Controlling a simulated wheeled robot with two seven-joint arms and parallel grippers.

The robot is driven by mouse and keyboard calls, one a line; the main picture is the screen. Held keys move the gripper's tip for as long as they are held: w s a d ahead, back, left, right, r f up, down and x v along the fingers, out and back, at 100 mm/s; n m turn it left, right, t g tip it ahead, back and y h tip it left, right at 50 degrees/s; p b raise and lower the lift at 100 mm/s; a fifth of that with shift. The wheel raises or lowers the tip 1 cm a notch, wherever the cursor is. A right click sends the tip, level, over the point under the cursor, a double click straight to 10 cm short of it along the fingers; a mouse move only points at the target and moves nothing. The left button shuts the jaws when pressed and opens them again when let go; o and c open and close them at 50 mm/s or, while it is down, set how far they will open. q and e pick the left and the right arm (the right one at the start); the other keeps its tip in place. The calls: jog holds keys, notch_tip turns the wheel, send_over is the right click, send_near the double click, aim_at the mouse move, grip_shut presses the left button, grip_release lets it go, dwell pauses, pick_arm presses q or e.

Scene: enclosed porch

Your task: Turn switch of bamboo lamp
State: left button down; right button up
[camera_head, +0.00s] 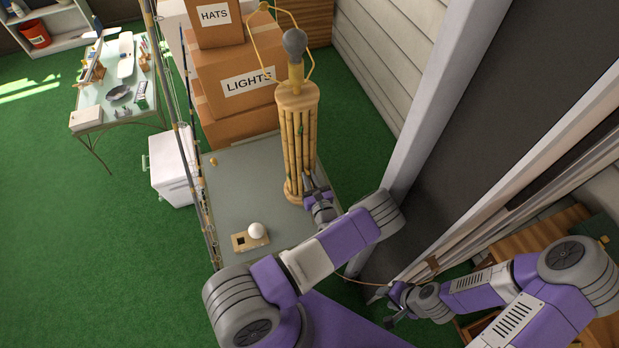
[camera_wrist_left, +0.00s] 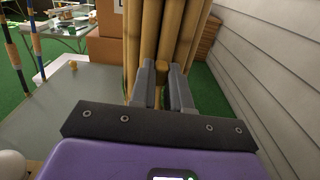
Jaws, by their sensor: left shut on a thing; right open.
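The bamboo lamp (camera_head: 298,130) stands upright on a grey table, with a grey bulb on top and no shade on its wire frame. In the left wrist view its poles (camera_wrist_left: 160,35) fill the top centre. A small tan knob, the switch (camera_wrist_left: 162,68), sticks out low between the poles. My left gripper (camera_head: 309,182) is at the lamp's lower right side; its fingers (camera_wrist_left: 163,72) are shut on the knob, which they partly hide. My right gripper (camera_head: 389,308) is open and empty, low by the door frame, far from the lamp.
The grey table (camera_head: 235,185) has a free surface left of the lamp. A small wooden piece (camera_head: 240,242) and a white ball (camera_head: 256,230) lie near its front. Fishing rods (camera_head: 190,130) stand along its left edge. Cardboard boxes (camera_head: 215,75) are stacked behind; a wall (camera_head: 375,70) rises at right.

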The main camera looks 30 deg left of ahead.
pick_arm(q)
jog(key=shift+n, duration=0.3)
jog(key=c, duration=1.1)
grip_release()
jog(key=v, duration=0.7)
jog(key=shift+s+d+p, duration=0.25)
jog(key=shift+p, duration=0.1)
